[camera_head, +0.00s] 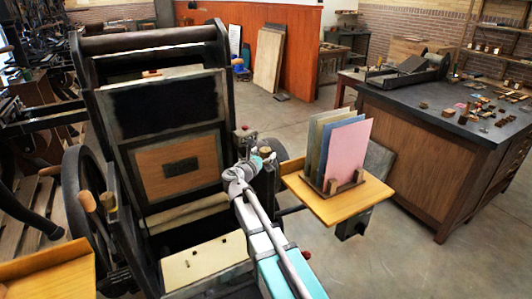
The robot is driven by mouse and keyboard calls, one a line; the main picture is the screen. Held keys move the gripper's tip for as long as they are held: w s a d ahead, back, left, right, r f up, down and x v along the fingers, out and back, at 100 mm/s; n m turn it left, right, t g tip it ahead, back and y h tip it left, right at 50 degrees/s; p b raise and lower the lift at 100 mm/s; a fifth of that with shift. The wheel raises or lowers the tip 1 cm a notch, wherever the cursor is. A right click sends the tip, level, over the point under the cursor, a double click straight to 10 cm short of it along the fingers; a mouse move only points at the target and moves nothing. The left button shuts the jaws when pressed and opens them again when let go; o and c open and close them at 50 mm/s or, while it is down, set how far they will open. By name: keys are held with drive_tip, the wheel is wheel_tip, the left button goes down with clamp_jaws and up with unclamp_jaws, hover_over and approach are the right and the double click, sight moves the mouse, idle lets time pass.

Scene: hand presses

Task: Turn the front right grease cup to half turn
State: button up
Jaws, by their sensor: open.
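The hand press (165,110) fills the left and middle of the head view. My arm reaches up from the bottom to the press's right side. My gripper (259,157) is small in the view, open, and close to a small brass-coloured cup (265,151), which looks like a grease cup. I cannot tell whether the fingers are around the cup or beside it, or whether they touch it. Another brass-coloured cup (108,201) shows on the press's left side. The cup's turn mark is too small to read.
A yellow wooden shelf (332,208) holding upright coloured boards (346,152) stands just right of my gripper. The press's wheel (86,200) is at the left. A dark-topped counter (425,150) stands farther right, with open floor between.

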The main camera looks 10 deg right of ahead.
drive_tip(key=shift+w+d, duration=0.35)
drive_tip(key=shift+d, duration=0.05)
drive_tip(key=c, duration=1.2)
drive_tip(key=shift+o, duration=0.2)
drive_tip(key=shift+n+t+y, duration=0.3)
drive_tip(key=shift+y, duration=0.1)
drive_tip(key=shift+n+t+y, duration=0.6)
drive_tip(key=shift+n+y, duration=0.1)
drive_tip(key=shift+y, duration=0.2)
drive_tip(key=shift+n+y, duration=0.3)
drive_tip(key=shift+y, duration=0.1)
